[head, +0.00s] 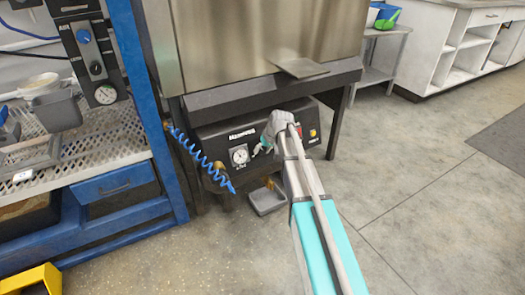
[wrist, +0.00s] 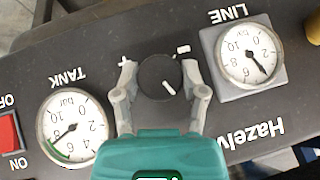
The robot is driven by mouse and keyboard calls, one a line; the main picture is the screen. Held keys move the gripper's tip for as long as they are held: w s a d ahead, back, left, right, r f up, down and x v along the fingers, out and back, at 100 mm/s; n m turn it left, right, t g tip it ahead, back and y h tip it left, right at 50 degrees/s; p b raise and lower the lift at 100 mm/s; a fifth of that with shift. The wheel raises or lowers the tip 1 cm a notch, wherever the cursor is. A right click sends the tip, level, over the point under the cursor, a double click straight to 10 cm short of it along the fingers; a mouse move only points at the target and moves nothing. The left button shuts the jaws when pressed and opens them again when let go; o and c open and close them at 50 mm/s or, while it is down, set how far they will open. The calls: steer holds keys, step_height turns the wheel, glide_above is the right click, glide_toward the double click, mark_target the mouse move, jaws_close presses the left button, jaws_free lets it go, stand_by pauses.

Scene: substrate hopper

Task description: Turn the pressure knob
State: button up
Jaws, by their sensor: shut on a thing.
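The black round pressure knob (wrist: 158,75) sits on the dark panel (wrist: 100,40) between two gauges in the wrist view. Its white pointer line slants to the lower right. My gripper (wrist: 161,82) has one finger on each side of the knob and is shut on it. The LINE gauge (wrist: 250,55) is right of the knob, its needle pointing to the lower right. The TANK gauge (wrist: 72,128) is at the lower left, needle to the lower left. In the head view my gripper (head: 268,140) is at the panel front and the knob is hidden.
A red switch (wrist: 10,130) is at the left edge of the wrist view. In the head view a blue coiled hose (head: 200,158) hangs left of the panel beside a blue-framed rack (head: 157,110). Open floor lies to the right.

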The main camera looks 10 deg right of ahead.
steer(key=m+y+b, duration=0.2)
steer(key=y, duration=0.1)
steer(key=m+y+b, duration=0.1)
steer(key=shift+d+f+b, duration=0.1)
steer(key=shift+f+b, duration=0.2)
steer(key=shift+r+m+y+b, duration=0.15)
steer(key=shift+m+y+b, duration=0.75)
steer(key=shift+y, duration=0.3)
steer(key=o, duration=1.1)
steer(key=shift+o, duration=0.2)
steer(key=shift+r+p, duration=0.15)
steer(key=shift+p, duration=0.2)
